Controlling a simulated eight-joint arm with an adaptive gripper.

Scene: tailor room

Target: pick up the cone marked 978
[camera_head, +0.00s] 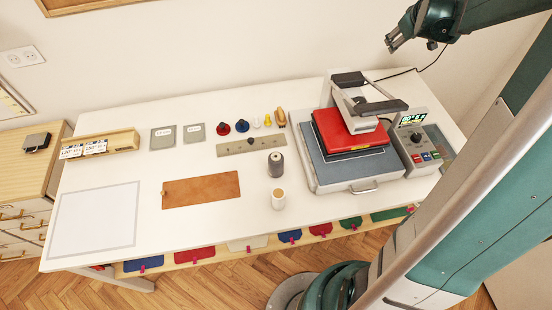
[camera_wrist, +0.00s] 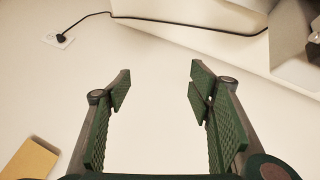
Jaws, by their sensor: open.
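Two thread cones stand upright on the white table in the head view. One is a dark grey cone (camera_head: 276,165); the other is a cream cone (camera_head: 278,200) nearer the front edge. No number can be read on either, so I cannot tell which is marked 978. My gripper (camera_head: 391,44) is high at the upper right, above and behind the heat press, far from both cones. In the wrist view my gripper (camera_wrist: 159,80) has its green fingers spread apart with nothing between them. No cone shows in the wrist view.
A heat press (camera_head: 310,160) and its control box (camera_head: 421,150) fill the table's right side. A grey strip (camera_head: 226,149), a brown leather piece (camera_head: 200,190) and a bordered sheet (camera_head: 95,215) lie left. Small coloured pieces stand behind the strip. Table around the cones is clear.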

